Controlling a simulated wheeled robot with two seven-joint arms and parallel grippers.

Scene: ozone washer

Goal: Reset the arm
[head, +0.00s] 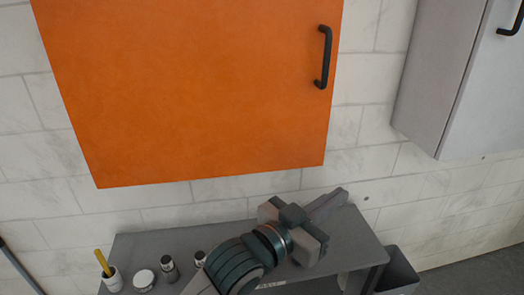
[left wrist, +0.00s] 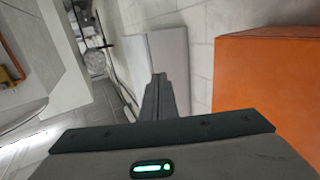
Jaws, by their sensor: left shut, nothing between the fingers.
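My left gripper (head: 338,195) is in the lower middle of the head view, its arm reaching up from the bottom edge. Its fingers are shut with nothing between them and point to the upper right. In the left wrist view the closed fingers (left wrist: 158,85) point away from the camera, with the grey cabinet behind them. In the head view the gripper overlaps the grey table and sits below the orange cabinet (head: 200,90), apart from its black handle (head: 325,58). My right gripper is not in view.
The grey table (head: 140,245) holds a white cup (head: 112,280) with a yellow item, a small white round container (head: 144,279) and small jars (head: 169,266) at its left. A grey cabinet (head: 435,80) hangs at the right. A dark bin (head: 397,270) stands right of the table.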

